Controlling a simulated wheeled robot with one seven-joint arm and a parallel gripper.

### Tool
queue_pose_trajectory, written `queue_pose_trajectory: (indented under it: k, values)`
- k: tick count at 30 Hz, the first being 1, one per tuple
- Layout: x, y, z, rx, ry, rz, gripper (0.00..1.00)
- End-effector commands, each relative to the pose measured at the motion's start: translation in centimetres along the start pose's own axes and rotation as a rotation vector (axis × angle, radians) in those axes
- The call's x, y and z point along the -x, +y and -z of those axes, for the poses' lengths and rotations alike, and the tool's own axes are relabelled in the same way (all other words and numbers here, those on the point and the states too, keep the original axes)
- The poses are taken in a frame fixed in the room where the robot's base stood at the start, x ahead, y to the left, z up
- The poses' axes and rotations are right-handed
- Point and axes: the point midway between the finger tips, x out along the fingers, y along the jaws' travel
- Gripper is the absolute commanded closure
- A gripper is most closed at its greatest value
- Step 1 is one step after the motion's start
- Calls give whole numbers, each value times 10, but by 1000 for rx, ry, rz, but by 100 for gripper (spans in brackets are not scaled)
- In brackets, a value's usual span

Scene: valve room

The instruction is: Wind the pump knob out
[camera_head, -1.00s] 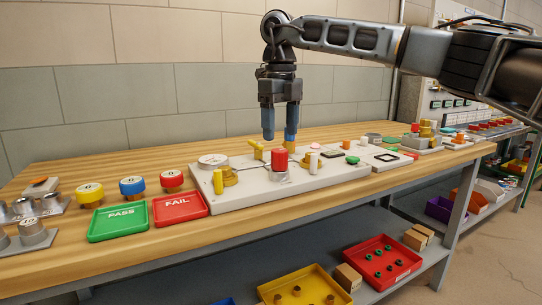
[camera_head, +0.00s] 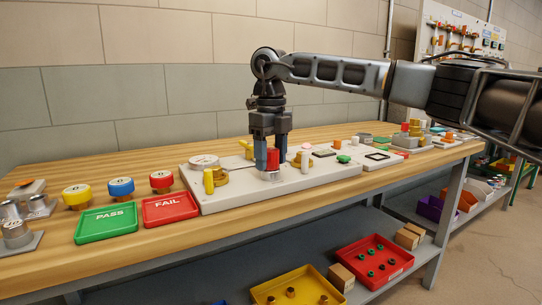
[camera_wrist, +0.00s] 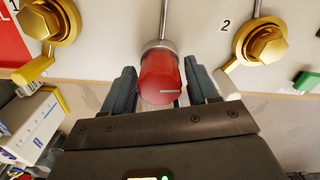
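The pump knob is a red cylinder (camera_head: 272,158) on a silver collar, standing on the white panel (camera_head: 320,178) on the bench. In the wrist view the red knob (camera_wrist: 160,78) shows a pale line on its face and sits between two blue-grey fingers. My gripper (camera_head: 271,160) points down over the knob with one finger at its left and one at its right. The gripper (camera_wrist: 160,88) is open, with gaps visible between both fingers and the knob.
Brass valves marked 1 (camera_wrist: 48,22) and 2 (camera_wrist: 262,42) flank the knob; the first has a yellow lever, the second a white one. A round gauge (camera_head: 204,161) lies at the panel's left. Green PASS (camera_head: 107,222) and red FAIL (camera_head: 170,208) trays are farther left.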

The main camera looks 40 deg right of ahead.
Motion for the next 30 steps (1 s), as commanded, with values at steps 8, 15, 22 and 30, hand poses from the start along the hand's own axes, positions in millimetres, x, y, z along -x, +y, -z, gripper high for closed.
queue_pose_trajectory:
  k: [8,15,22,30]
  values:
    - [0,0,0,0,0,0,69]
    - [0,0,0,1,0,0,85]
    - [1,0,0,36,1,0,85]
    - [3,0,0,192,1,0,85]
